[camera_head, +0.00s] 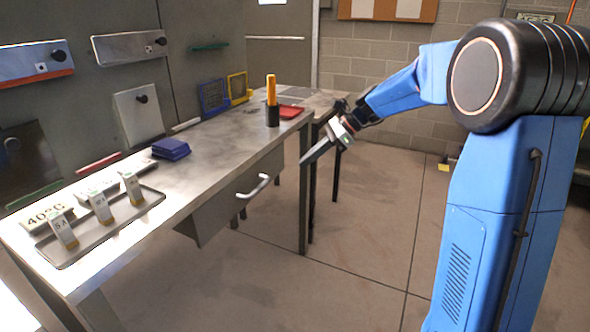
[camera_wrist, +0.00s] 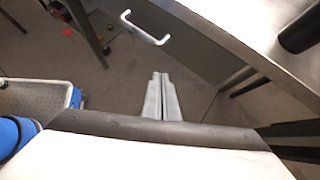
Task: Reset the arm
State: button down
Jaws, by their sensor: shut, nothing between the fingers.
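My arm (camera_head: 400,92) is bent, and its forearm reaches left and down from the blue column. My gripper (camera_head: 305,161) is off the front edge of the metal workbench (camera_head: 205,115), in the air above the floor. In the wrist view my gripper (camera_wrist: 160,75) has its two grey fingers side by side, shut and empty. The drawer handle (camera_head: 254,186) is to the left of and below the fingertips in the head view. It also shows in the wrist view (camera_wrist: 146,30), apart from the fingers.
On the bench are a tray (camera_head: 110,232) with several upright labelled pieces, blue blocks (camera_head: 171,148), a black cup (camera_head: 272,117) with an orange-handled tool, and a red tray (camera_head: 290,112). The floor (camera_head: 370,230) right of the bench is clear.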

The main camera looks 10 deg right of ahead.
jog(key=s+d+r+n+t+h, duration=0.1)
jog(key=s+d+n+h, duration=0.3)
jog(key=s, duration=0.7)
jog(key=s+d+n+h, duration=0.1)
jog(key=s+n, duration=0.4)
jog(key=s, duration=0.7)
jog(key=s+d+f+n+t+h, duration=0.1)
jog(key=s+d+f+n, duration=0.1)
jog(key=s, duration=0.3)
jog(key=s+d+f+n+t+h, duration=0.1)
jog(key=s+d+f+n+h, duration=0.1)
jog(key=s+n, duration=0.2)
jog(key=s+d+f+n+t+h, duration=0.1)
jog(key=s+d+f+n, duration=0.1)
jog(key=s+n, duration=0.2)
jog(key=s, duration=0.3)
jog(key=shift+s+d+f, duration=0.2)
jog(key=shift+d+f, duration=0.05)
jog(key=shift+f, duration=0.15)
